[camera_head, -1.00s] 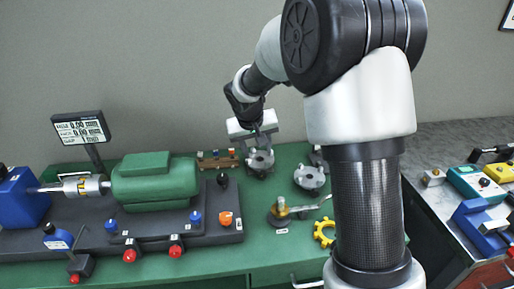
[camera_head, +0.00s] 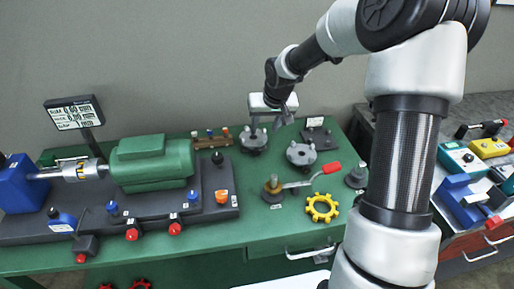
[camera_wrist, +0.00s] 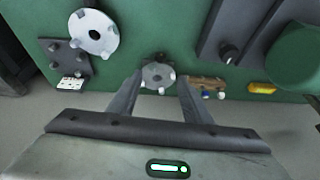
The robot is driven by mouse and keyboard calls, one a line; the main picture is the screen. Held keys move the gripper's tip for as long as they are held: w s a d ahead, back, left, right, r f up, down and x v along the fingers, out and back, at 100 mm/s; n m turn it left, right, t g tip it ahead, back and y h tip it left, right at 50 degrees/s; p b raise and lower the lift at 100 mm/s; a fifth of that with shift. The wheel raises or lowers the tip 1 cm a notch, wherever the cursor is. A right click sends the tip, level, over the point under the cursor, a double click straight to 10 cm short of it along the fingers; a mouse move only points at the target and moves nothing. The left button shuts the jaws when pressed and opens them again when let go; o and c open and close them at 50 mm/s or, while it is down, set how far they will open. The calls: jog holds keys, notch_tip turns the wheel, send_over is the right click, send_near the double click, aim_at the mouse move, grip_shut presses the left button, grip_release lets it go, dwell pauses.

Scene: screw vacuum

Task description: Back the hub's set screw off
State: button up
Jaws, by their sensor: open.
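A grey hub (camera_head: 253,141) with several lugs sits at the back of the green bench, and it also shows in the wrist view (camera_wrist: 158,76). A second lugged hub (camera_head: 301,155) sits to its right and nearer the front; it is the round disc at the upper left of the wrist view (camera_wrist: 93,32). My gripper (camera_head: 269,124) is open above the back hub. In the wrist view its fingertips (camera_wrist: 159,80) appear on either side of that hub, with nothing held. I cannot make out a set screw on either hub.
A small wooden rack (camera_head: 212,139) stands left of the back hub. A dark plate with posts (camera_head: 318,138) stands to the right. A red-handled lever (camera_head: 318,175) and a yellow gear (camera_head: 321,207) lie forward. The green motor (camera_head: 151,163) and its base fill the left.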

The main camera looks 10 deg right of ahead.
aim_at(256, 151)
jog(key=b+x, duration=0.1)
jog(key=x, duration=1.5)
jog(key=shift+w+a+f, duration=0.1)
jog(key=shift+f, duration=0.3)
jog(key=c, duration=1.1)
jog(key=b, duration=0.2)
jog(key=shift+a+f+h+b, duration=0.2)
jog(key=shift+f+h+b, duration=0.1)
jog(key=shift+b, duration=0.05)
jog(key=shift+r+h+b, duration=0.15)
jog(key=shift+h+b, duration=0.15)
jog(key=shift+b, duration=0.25)
jog(key=shift+r, duration=0.15)
